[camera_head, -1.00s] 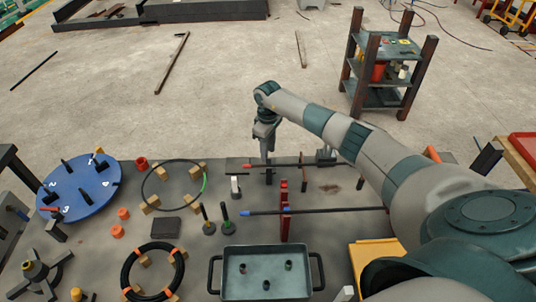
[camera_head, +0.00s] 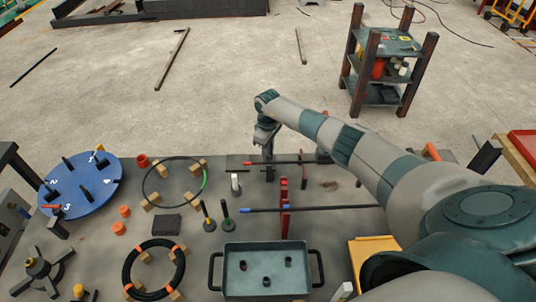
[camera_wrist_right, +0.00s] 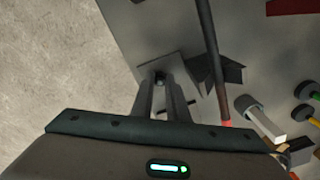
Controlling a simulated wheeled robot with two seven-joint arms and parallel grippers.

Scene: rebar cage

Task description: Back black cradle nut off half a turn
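My right gripper (camera_wrist_right: 163,86) reaches the far edge of the grey table in the head view (camera_head: 267,158). In the right wrist view its two fingers are close together, with the small black cradle nut (camera_wrist_right: 160,76) between their tips. The nut sits on a grey square plate (camera_wrist_right: 176,66). Beside it a dark angled cradle (camera_wrist_right: 228,74) lies under a dark rod (camera_wrist_right: 209,45) with a red end. The fingers appear shut on the nut; its lower part is hidden. My left gripper is not in view.
Another rod (camera_head: 335,208) with a blue end crosses a red upright (camera_head: 284,210). A grey tray (camera_head: 265,252), black ring (camera_head: 128,274), wire hoop (camera_head: 146,174) and blue disc (camera_head: 95,205) stand on the table.

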